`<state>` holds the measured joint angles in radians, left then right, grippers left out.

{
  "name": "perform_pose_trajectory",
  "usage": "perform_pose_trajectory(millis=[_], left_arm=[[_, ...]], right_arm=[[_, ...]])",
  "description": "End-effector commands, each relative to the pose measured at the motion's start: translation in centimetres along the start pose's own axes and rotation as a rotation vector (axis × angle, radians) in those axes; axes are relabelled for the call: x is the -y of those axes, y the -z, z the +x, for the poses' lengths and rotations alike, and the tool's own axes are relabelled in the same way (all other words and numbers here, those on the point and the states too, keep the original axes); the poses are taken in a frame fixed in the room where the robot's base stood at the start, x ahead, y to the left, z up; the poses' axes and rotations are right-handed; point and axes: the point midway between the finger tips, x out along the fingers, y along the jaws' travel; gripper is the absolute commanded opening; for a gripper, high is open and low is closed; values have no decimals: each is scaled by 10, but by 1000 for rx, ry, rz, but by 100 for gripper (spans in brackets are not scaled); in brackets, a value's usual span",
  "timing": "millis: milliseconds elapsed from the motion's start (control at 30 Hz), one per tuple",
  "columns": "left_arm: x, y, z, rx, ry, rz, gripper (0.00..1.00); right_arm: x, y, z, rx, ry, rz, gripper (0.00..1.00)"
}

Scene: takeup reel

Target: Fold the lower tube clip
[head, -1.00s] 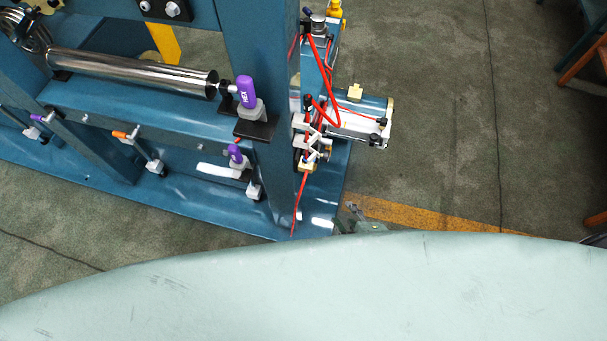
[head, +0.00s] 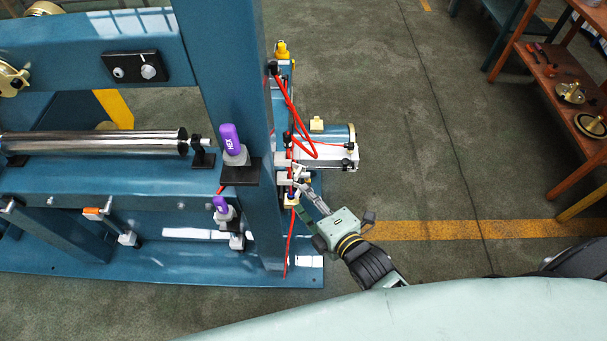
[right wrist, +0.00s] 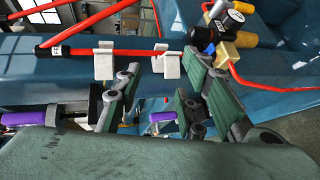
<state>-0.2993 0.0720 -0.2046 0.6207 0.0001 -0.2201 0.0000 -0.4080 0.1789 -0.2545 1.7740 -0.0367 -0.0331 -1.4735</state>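Two small white tube clips sit on the blue post along a red tube (right wrist: 120,52). The lower tube clip (right wrist: 170,64) shows in the right wrist view, right of the upper clip (right wrist: 104,62); the lower clip also shows in the head view (head: 283,176). My right gripper (head: 300,192) is at the post's right side, beside the clips. In the right wrist view its fingers (right wrist: 165,72) are spread, with the lower clip between or just beyond the tips. I cannot tell whether they touch it. My left gripper is out of view.
A yellow fitting (right wrist: 237,56) with black and orange parts sits close to the right finger. A metal cylinder (head: 325,150) and looping red tubes stick out near the clips. The floor to the right is clear, up to an orange shelf (head: 545,110).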

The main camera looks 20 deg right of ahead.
Motion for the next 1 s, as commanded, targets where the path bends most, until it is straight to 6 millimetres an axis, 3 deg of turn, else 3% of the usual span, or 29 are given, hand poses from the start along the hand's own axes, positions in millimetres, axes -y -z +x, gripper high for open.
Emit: perform_pose_trajectory(millis=[233, 300, 900, 1000], left_arm=[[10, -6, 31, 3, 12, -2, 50], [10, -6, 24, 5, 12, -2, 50], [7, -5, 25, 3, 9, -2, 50], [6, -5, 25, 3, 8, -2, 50]], right_arm=[[13, 0, 31, 0, -2, 0, 36], [8, 0, 28, 0, 1, 0, 36], [10, 0, 35, 0, 1, 0, 36], [10, 0, 35, 0, 1, 0, 28]])
